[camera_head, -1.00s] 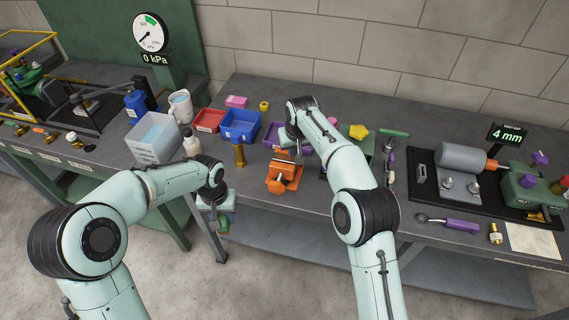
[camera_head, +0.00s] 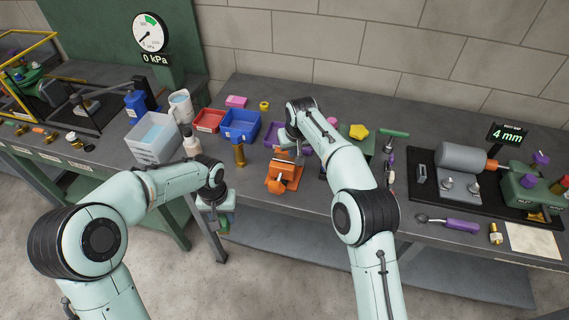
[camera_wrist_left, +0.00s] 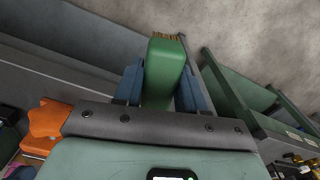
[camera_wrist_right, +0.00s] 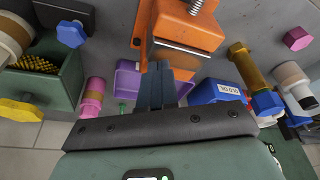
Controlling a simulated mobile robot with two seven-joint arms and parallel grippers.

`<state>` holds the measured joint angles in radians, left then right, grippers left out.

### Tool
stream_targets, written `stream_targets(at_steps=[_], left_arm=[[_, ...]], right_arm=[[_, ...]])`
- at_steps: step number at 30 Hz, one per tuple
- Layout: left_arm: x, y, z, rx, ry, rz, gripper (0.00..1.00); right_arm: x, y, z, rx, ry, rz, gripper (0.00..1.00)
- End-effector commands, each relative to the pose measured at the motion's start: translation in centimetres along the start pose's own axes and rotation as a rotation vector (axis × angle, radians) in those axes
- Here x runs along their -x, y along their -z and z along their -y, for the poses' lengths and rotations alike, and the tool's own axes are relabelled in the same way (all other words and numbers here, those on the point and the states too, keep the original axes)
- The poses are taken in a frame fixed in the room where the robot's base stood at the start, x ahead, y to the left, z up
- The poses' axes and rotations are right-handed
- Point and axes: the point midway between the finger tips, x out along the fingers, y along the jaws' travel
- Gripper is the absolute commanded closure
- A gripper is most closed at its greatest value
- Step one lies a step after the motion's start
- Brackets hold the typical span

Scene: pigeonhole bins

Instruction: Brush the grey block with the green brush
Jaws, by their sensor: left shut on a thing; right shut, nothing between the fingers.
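The green brush (camera_wrist_left: 165,75) is between the blue fingers of my left gripper (camera_wrist_left: 159,80), with tan bristles at its far end. In the head view my left gripper (camera_head: 213,212) hangs in front of the bench edge, left of the orange vise (camera_head: 284,176). My right gripper (camera_wrist_right: 160,82) is shut and empty, close to the orange vise (camera_wrist_right: 190,25) in the right wrist view. A grey metal strip (camera_wrist_right: 183,48) shows on the vise. I cannot tell whether it is the grey block or a vise jaw.
A blue bin (camera_head: 240,124), a red bin (camera_head: 207,121) and a brass piece (camera_head: 239,155) stand left of the vise. The purple bin (camera_wrist_right: 127,80) is partly hidden behind my right gripper. A black machine base (camera_head: 425,190) lies at right. The floor before the bench is clear.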

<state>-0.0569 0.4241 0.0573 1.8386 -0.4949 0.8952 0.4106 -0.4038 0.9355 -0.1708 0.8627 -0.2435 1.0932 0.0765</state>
Motion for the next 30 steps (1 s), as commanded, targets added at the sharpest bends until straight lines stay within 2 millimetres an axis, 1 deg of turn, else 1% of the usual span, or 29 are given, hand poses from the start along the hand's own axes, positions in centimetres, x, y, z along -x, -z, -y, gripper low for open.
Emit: stream_targets(at_steps=[7, 11, 30], left_arm=[[-0.1, -0.1, 0.0, 0.000, 0.000, 0.001, 0.84], [-0.1, -0.1, 0.0, 0.000, 0.000, 0.001, 0.84], [0.1, 0.1, 0.0, 0.000, 0.000, -0.001, 0.84]], right_arm=[[-0.6, -0.2, 0.0, 0.000, 0.000, 0.002, 1.00], [-0.3, -0.1, 0.0, 0.000, 0.000, 0.000, 1.00], [4.5, 1.4, 0.1, 0.001, 0.000, -0.001, 1.00]])
